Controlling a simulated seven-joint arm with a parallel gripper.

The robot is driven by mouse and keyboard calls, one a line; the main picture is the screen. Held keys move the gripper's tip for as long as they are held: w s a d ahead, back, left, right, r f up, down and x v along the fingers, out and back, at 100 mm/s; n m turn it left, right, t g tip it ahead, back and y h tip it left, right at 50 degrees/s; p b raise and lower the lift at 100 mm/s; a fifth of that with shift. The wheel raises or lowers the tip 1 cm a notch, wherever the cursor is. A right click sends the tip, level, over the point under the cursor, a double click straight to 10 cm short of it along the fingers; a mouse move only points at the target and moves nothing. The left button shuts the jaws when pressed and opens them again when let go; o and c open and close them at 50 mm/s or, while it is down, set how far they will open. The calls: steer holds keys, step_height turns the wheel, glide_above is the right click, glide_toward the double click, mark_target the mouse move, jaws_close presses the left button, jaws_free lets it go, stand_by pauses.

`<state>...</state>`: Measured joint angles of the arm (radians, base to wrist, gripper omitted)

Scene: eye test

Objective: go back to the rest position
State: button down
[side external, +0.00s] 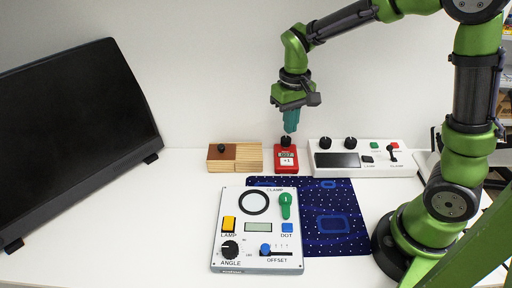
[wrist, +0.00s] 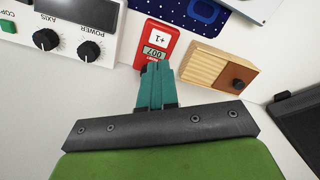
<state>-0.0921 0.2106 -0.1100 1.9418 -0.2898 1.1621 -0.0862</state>
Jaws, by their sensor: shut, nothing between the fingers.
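My gripper (side external: 291,130) has teal fingers pressed together with nothing between them. It points down and hangs just above the back of the red counter (side external: 287,166) in the side external view. In the wrist view my gripper (wrist: 156,66) shows with its fingertips near the lower end of the red counter (wrist: 158,42). Whether the fingertips touch the counter is not clear. The counter has a white +1 label and a small display that seems to read 007. My arm reaches in from the right.
A wooden box (side external: 248,158) with a dark knob stands left of the counter, and a white panel (side external: 398,150) with knobs stands right. In front are a control board (side external: 230,205) and a blue patterned mat (side external: 350,235). A black monitor (side external: 75,130) stands left. Table between monitor and board is clear.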

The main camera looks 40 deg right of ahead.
steer(key=s+a+r+m+t+y, duration=0.1)
steer(key=s+a+r+t+y, duration=0.1)
steer(key=s+r+t, duration=0.5)
steer(key=shift+s+a+r, duration=0.75)
steer(key=shift+s+r, duration=1.15)
steer(key=shift+s, duration=1.1)
